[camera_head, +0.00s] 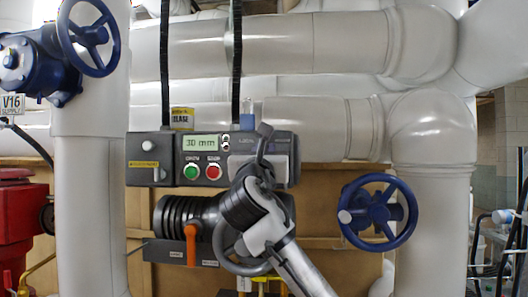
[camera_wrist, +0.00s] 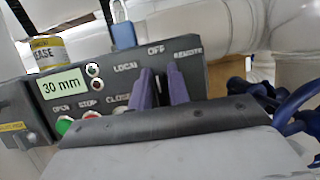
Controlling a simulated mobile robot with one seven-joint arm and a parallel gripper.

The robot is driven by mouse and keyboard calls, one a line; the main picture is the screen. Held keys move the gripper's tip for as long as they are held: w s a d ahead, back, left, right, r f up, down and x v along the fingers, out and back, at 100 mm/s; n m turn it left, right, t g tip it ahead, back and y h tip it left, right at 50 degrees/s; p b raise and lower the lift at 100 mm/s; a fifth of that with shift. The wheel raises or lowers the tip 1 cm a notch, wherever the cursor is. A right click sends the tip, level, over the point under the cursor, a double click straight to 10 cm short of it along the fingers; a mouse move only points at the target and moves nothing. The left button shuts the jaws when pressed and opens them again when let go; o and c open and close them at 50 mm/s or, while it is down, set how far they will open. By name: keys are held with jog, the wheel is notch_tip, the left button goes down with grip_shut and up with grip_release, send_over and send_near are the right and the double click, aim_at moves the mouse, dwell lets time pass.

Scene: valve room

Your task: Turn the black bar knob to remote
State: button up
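The grey control box (camera_head: 150,150) hangs on the pipes in the head view. In the wrist view its selector panel (camera_wrist: 208,68) reads LOCAL, OFF and REMOTE. In the head view my arm covers the selector area.
The display (camera_head: 201,142) reads 30 mm, above a green button (camera_head: 191,172) and a red button (camera_head: 213,171). A blue padlock (camera_wrist: 123,34) hangs at the panel's top edge. A blue handwheel (camera_head: 377,212) is to the right, and an orange lever (camera_head: 190,243) is below.

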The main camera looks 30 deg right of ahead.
grip_shut()
jog(key=shift+f+m+g+h, duration=0.15)
jog(key=shift+m+g+h, duration=0.15)
jog(key=shift+m, duration=0.3)
jog(key=m+g+h+b, duration=0.1)
jog(key=m, duration=0.3)
jog(key=shift+d+f, duration=0.1)
jog(key=shift+s+d+f+m+g+h+b, duration=0.15)
jog(key=shift+m+g+h, duration=0.2)
jog(key=shift+m+g, duration=1)
jog(key=shift+d+r+m+g+h+b, duration=0.1)
jog(key=shift+m+g+h, duration=0.2)
jog(key=shift+m, duration=1.95)
jog(key=shift+s+d+f+m+g+h+b, duration=0.15)
jog(key=shift+m+g+h, duration=0.2)
jog(key=shift+m+g, duration=1)
jog(key=shift+a+m+t, duration=0.1)
jog(key=shift+m+t, duration=0.2)
jog(key=shift+m, duration=0.25)
